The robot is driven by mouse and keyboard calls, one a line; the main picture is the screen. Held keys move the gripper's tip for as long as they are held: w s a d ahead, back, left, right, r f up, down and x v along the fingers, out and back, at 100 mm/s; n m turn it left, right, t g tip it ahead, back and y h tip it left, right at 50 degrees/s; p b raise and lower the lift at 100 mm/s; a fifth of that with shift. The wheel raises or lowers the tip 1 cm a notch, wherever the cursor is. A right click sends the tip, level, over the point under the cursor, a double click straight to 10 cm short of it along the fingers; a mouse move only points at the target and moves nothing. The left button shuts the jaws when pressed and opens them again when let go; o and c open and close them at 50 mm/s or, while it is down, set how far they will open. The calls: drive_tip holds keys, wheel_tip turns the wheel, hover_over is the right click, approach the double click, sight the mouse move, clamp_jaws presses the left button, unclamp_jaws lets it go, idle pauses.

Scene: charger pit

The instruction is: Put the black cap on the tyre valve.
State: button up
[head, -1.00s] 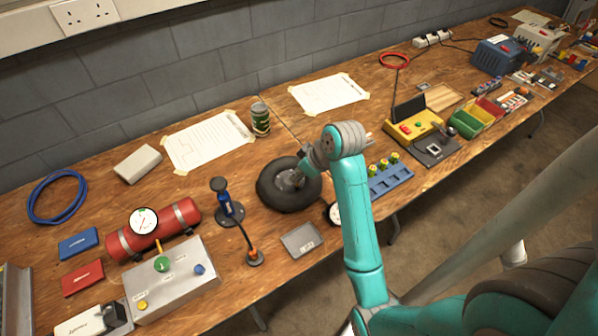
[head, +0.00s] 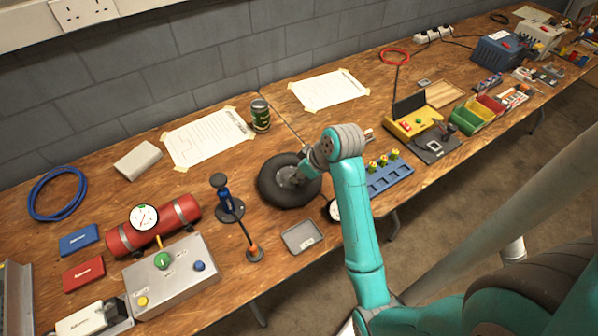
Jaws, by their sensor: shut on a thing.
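The black tyre (head: 273,186) lies flat on the bench, left of my wrist. My gripper (head: 295,179) is over the tyre's hub, pointing down and left. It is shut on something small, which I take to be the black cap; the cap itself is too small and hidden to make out. The tyre valve cannot be made out either, with my gripper and wrist over the hub. I cannot tell whether the cap touches the valve.
A small grey tray (head: 303,238) at the front edge looks empty. A hand pump (head: 226,200) stands left of the tyre, a green can (head: 260,116) behind it. A blue rack (head: 388,178) and a round gauge (head: 333,211) are close to my arm.

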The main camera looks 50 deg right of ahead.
drive_tip(key=shift+f, duration=0.2)
drive_tip(key=o, duration=0.8)
drive_tip(key=shift+s+r, duration=0.3)
drive_tip(key=shift+r, duration=0.25)
drive_tip(key=shift+s+d+r, duration=0.1)
drive_tip(key=shift+s+r, duration=0.25)
drive_tip(key=shift+r, duration=0.25)
drive_tip(key=s, duration=0.8)
drive_tip(key=s+d, duration=0.1)
drive_tip(key=s, duration=0.3)
drive_tip(key=shift+s+d+r, duration=0.1)
